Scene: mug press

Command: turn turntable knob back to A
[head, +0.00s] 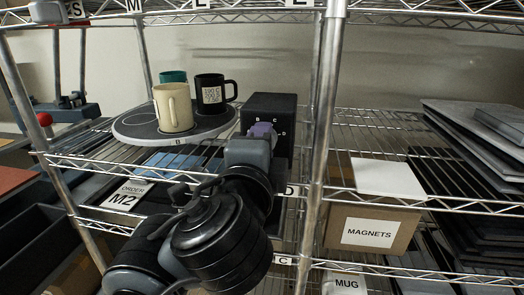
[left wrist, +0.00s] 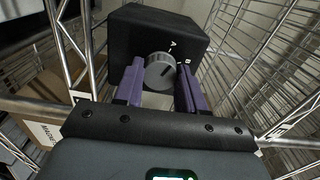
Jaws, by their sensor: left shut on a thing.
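The grey turntable knob (left wrist: 158,72) is on the face of a black box (left wrist: 150,27), marked A and B in the left wrist view. Its dark pointer line slants up and right; I cannot tell which letter it meets. My left gripper (left wrist: 160,88) has purple fingers on both sides of the knob, shut on it. In the head view the gripper (head: 262,131) covers the knob on the box (head: 271,103), where B, C and D show. The round grey turntable (head: 140,126) holds a cream mug (head: 173,110), a black mug (head: 212,92) and a teal mug (head: 172,77). A label B is on its front rim. My right gripper is not in view.
A metal shelf post (head: 323,110) stands right of the box. A MAGNETS carton (head: 368,228) is at lower right, with stacked dark trays (head: 470,145) beyond. The wire shelf right of the box has bare room.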

